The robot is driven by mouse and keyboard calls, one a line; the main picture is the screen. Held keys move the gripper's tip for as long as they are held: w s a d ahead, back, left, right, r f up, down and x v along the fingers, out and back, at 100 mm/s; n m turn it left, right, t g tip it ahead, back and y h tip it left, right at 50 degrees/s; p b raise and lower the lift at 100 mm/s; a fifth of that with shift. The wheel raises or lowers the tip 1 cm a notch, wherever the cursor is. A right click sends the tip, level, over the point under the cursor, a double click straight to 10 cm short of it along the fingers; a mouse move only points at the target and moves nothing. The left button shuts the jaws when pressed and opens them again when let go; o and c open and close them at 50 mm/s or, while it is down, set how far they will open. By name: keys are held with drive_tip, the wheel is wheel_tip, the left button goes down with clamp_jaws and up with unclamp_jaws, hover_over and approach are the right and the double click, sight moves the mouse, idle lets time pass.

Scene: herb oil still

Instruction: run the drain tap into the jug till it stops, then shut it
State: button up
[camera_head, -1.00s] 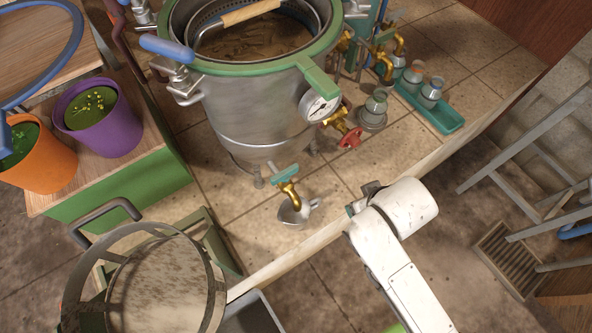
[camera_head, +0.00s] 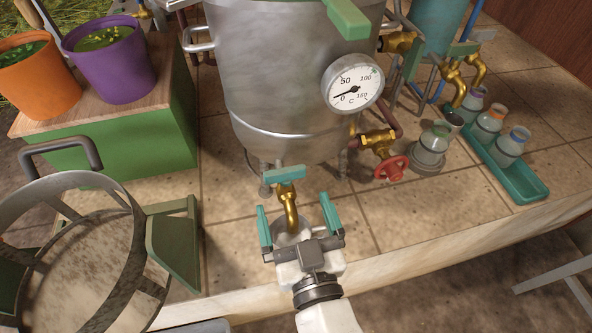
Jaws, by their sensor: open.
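The drain tap (camera_head: 290,208) is a brass spout with a flat teal handle (camera_head: 285,174), low on the front of the steel still (camera_head: 275,100). The handle lies across the spout. The grey metal jug (camera_head: 283,238) stands on the tiled bench under the spout, largely hidden by the tap and my gripper. My gripper (camera_head: 294,208) has its teal fingers spread apart, one on each side of the jug and spout in this view, below the handle. I cannot tell whether a finger touches the jug. No liquid stream is visible.
A red valve wheel (camera_head: 391,169) and a dial gauge (camera_head: 353,83) are right of the tap. A teal tray (camera_head: 522,185) with capped bottles is farther right. A round metal basket (camera_head: 85,250) and a green stand (camera_head: 174,245) are at left. Bench tiles (camera_head: 400,215) at right are bare.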

sight(286, 176)
drive_tip(key=p+x, duration=0.1)
drive_tip(key=x, duration=0.9)
drive_tip(key=shift+w, duration=0.1)
drive_tip(key=c, duration=0.8)
drive_tip(key=shift+p, duration=0.35)
drive_tip(key=shift+c, duration=0.2)
